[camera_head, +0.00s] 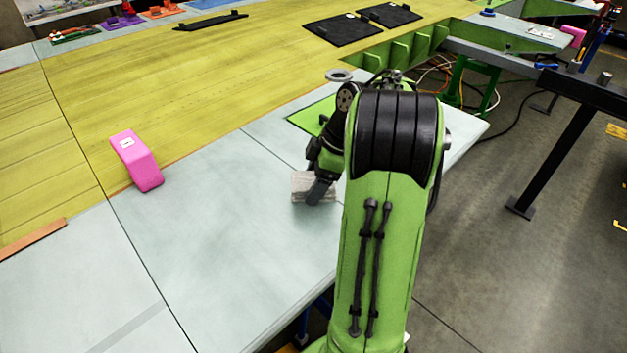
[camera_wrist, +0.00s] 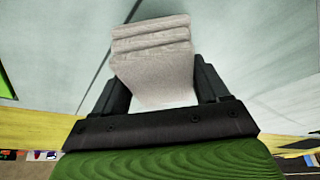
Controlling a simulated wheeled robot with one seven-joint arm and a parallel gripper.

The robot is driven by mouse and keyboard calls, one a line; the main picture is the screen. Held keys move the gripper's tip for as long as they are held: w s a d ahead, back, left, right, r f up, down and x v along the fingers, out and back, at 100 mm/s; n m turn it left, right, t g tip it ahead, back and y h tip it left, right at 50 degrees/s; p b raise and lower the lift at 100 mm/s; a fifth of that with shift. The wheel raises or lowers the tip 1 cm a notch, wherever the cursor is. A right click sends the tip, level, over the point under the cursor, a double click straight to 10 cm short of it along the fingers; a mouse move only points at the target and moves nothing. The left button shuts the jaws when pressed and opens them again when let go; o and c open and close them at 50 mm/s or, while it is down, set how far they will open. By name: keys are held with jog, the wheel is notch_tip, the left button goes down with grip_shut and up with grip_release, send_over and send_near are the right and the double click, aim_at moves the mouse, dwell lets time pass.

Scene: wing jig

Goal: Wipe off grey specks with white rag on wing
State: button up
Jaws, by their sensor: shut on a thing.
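The wing (camera_head: 235,205) lies flat as a large pale grey-blue and yellow-green panelled surface. My gripper (camera_head: 316,190) is low over the pale part of the wing, left of my green arm. It is shut on a folded whitish rag (camera_head: 302,184). In the wrist view the rag (camera_wrist: 152,62) sits between the two dark fingers of my gripper (camera_wrist: 158,85), its folded layers at the far end. The rag appears to be at or just above the wing; I cannot tell if it touches. I cannot make out distinct grey specks; my arm hides part of the surface.
A pink block (camera_head: 136,160) stands on the wing to the left. A metal ring (camera_head: 339,75) and black mats (camera_head: 343,29) lie farther back. A brown strip (camera_head: 33,239) lies at the left. The pale surface between the pink block and rag is clear.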

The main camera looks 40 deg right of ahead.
jog(key=shift+r+p, duration=0.75)
jog(key=shift+r, duration=0.55)
jog(key=shift+w, duration=0.1)
notch_tip(320, 180, up, 3)
jog(key=p, duration=0.3)
jog(key=shift+r, duration=0.1)
jog(key=shift+w, duration=0.1)
